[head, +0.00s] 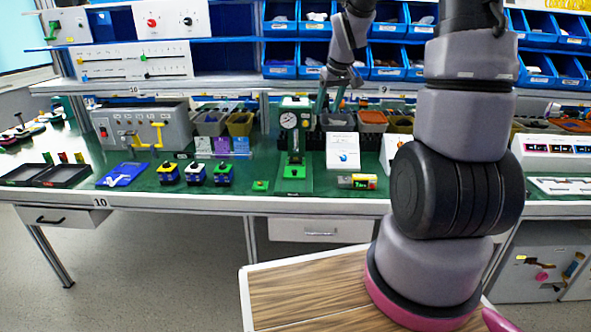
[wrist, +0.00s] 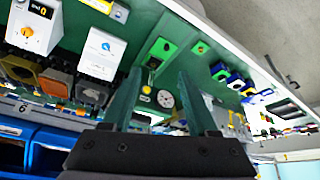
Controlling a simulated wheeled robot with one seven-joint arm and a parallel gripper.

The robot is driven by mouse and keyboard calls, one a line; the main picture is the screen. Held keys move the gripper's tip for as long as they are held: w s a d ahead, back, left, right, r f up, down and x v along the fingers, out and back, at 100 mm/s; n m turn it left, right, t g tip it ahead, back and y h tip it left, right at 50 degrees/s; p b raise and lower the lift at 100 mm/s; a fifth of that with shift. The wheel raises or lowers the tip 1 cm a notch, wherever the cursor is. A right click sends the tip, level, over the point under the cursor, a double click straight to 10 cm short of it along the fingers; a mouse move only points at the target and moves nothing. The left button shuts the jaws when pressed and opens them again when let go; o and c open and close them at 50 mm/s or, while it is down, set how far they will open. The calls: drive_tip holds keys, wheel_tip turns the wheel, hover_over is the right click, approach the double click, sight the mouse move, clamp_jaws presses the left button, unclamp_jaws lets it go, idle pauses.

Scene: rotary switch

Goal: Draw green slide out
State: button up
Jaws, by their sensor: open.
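A white slider panel (head: 135,63) stands on the shelf at the upper left of the head view, with a small green slide knob (head: 143,57) near its right part. A grey box (head: 67,26) at the far upper left also has a small green piece (head: 49,38) at its left side. I cannot tell which green part is the slide. My gripper (head: 332,100) is over the bench near the green press-like stand, far to the right of both. In the wrist view its two green fingers (wrist: 160,73) are apart with nothing held between them. Neither green part can be made out in the wrist view.
The green stand with a dial gauge (head: 294,140) rises beside my gripper. A white box with a blue knob (head: 342,152) stands close by. Small blocks, trays and a grey switch box (head: 145,128) cover the bench's left side. Blue bins (head: 390,62) line the back.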

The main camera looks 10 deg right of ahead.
drive_tip(key=w+f+n, duration=0.1)
drive_tip(key=w+f, duration=0.1)
drive_tip(key=f, duration=0.7)
drive_tip(key=w+d+f+n+y, duration=0.1)
drive_tip(key=w+f, duration=0.2)
drive_tip(key=f, duration=0.6)
drive_tip(key=w+f+n+g, duration=0.1)
drive_tip(key=w+f, duration=0.2)
drive_tip(key=f, duration=0.7)
drive_tip(key=shift+w+d+f+n+y, duration=0.1)
drive_tip(key=shift+w+d+n+y, duration=0.1)
drive_tip(key=shift+n+y, duration=0.2)
approach(295, 170)
drive_tip(key=x, duration=0.5)
drive_tip(key=shift+s+a+f, duration=0.1)
drive_tip(key=shift+s+f, duration=0.1)
drive_tip(key=shift+f, duration=0.1)
drive_tip(key=shift+x, duration=1.05)
drive_tip(key=shift+w+a+f, duration=0.1)
drive_tip(key=shift+w+f, duration=0.2)
drive_tip(key=shift+f, duration=0.1)
clamp_jaws()
